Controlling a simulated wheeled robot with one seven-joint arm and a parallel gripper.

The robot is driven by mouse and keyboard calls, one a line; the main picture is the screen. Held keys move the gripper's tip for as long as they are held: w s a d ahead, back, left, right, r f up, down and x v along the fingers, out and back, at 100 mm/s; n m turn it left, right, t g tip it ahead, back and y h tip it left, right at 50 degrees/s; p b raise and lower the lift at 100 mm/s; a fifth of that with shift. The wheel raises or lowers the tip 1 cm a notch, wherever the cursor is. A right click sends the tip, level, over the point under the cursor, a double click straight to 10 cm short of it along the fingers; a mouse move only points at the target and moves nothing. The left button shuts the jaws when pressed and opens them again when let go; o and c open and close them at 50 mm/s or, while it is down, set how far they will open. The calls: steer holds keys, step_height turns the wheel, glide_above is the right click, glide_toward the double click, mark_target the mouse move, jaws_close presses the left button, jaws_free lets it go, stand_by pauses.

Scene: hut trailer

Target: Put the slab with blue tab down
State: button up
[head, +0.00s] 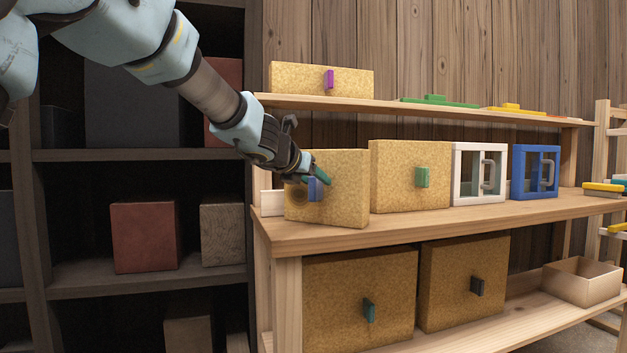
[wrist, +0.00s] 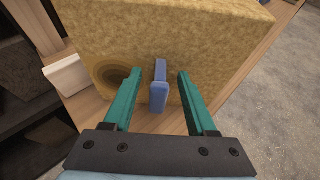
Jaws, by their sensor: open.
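The slab with the blue tab (head: 349,188) is a tan, cork-like block standing upright on the middle shelf at its left end. Its blue tab (head: 315,189) sticks out of the front face, and a round hollow shows beside it. In the wrist view the slab (wrist: 200,45) fills the upper part. My gripper (wrist: 157,80) is open, with its teal fingers on either side of the blue tab (wrist: 159,87) and a gap to each side. In the head view the gripper (head: 316,176) is at the slab's front, partly covering it.
A slab with a green tab (head: 400,178) stands just right, then a white frame (head: 479,174) and a blue frame (head: 535,172). A white block (head: 271,203) sits behind at left. Two slabs and an open box (head: 582,283) occupy the lower shelf. A dark shelf unit (head: 150,156) stands left.

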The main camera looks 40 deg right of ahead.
steer(key=shift+r, duration=0.15)
steer(key=p+v, duration=0.2)
steer(key=v, duration=1)
steer(key=shift+w+a, duration=0.1)
